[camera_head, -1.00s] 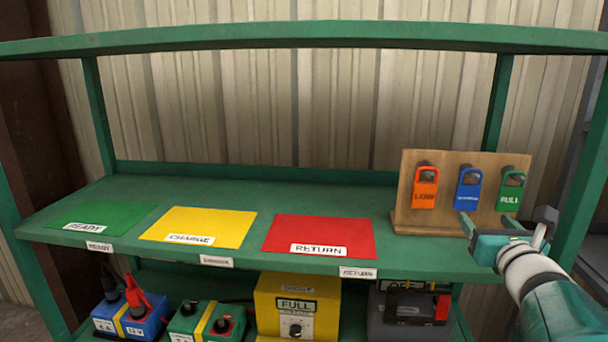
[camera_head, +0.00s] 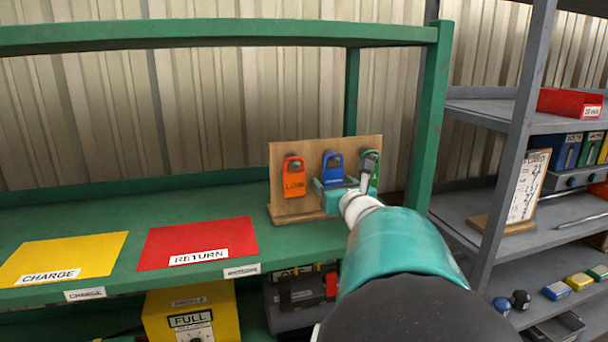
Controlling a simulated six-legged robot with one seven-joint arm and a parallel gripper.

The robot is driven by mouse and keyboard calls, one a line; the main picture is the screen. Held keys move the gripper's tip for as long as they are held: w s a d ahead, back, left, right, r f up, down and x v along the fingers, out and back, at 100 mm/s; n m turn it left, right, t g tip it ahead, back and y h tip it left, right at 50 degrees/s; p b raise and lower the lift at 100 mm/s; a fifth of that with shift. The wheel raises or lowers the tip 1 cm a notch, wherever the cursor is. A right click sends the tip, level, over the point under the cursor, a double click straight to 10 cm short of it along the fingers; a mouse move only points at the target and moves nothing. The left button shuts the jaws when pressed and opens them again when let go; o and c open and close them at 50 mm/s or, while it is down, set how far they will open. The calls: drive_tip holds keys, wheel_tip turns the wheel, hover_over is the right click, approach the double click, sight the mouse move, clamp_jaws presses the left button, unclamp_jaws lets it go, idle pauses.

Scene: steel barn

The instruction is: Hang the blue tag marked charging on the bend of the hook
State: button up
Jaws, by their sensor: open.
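The blue tag (camera_head: 332,160) hangs on a dark peg on the upright wooden board (camera_head: 283,158), between the orange tag (camera_head: 294,178) and the green tag, which is partly covered by my arm's end. The lettering on the blue tag is too small to read here. My gripper (camera_head: 345,184) is open, low in front of the blue and green tags, and its near parts overlap the blue tag's lower edge. I cannot tell whether it touches the tag. Nothing shows between the fingers. I cannot make out a separate bent hook.
The board stands on the green shelf (camera_head: 215,204), beside the red RETURN mat (camera_head: 197,240) and yellow CHARGE mat (camera_head: 62,258). A green post (camera_head: 428,115) rises close right of my arm. A grey rack (camera_head: 515,130) stands farther right. An upper green beam (camera_head: 215,35) spans above.

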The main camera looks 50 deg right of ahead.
drive_tip(key=c, duration=0.7)
drive_tip(key=shift+c, duration=0.2)
drive_tip(key=shift+r, duration=0.75)
drive_tip(key=shift+s, duration=0.1)
drive_tip(key=v, duration=0.6)
drive_tip(key=shift+s+a, duration=0.25)
drive_tip(key=shift+s, duration=0.05)
